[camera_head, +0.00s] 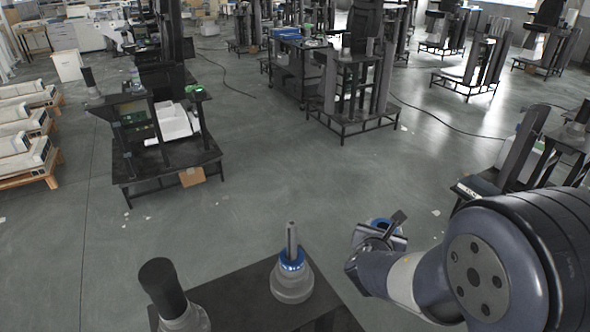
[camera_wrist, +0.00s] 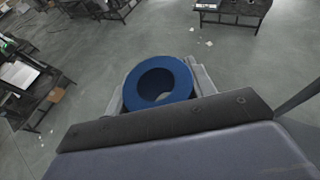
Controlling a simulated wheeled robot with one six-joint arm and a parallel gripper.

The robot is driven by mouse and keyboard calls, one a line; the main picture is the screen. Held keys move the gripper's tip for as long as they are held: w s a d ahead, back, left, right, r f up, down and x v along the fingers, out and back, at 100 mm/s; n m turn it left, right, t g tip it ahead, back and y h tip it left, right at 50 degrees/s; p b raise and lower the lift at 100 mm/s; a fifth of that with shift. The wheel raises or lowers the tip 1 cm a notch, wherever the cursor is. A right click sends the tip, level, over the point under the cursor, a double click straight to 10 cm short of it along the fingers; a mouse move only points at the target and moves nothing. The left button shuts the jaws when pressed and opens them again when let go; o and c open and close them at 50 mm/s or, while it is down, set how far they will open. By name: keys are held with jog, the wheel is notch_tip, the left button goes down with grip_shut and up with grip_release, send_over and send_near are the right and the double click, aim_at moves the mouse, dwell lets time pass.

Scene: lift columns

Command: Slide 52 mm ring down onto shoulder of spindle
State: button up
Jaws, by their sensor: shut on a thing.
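A blue ring (camera_wrist: 183,82) sits between the two fingers of my gripper (camera_wrist: 160,85) in the wrist view, with grey floor showing through its hole. In the head view my gripper (camera_head: 378,238) is shut on this ring (camera_head: 383,223), to the right of the dark table and apart from the spindle. The spindle (camera_head: 291,240) stands upright on the table, a thin grey post on a wider stepped grey base (camera_head: 292,288). A blue band (camera_head: 291,262) encircles it just above the base; I cannot tell whether it is a separate ring.
A black cylinder (camera_head: 161,284) on a grey base stands at the left of the dark table (camera_head: 240,298). A workbench (camera_head: 165,160) with boxes stands farther back left. Another stand (camera_head: 345,115) stands at back centre. The floor between is open.

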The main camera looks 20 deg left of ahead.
jog(key=s+a+r+n+y+p, duration=0.2)
jog(key=s+a+r+y, duration=0.15)
jog(key=a+r, duration=0.5)
jog(key=s+a+r+n+y+p, duration=0.25)
jog(key=s+a+r, duration=0.3)
jog(key=a, duration=0.55)
jog(key=shift+g+h, duration=0.3)
jog(key=shift+w+a+f+b, duration=0.15)
jog(key=shift+f+b, duration=0.55)
jog(key=shift+f, duration=0.65)
jog(key=shift+w+a+f+b, duration=0.1)
jog(key=shift+f+b, duration=0.55)
jog(key=shift+f, duration=0.7)
jog(key=shift+s+d, duration=0.1)
jog(key=shift+s, duration=0.15)
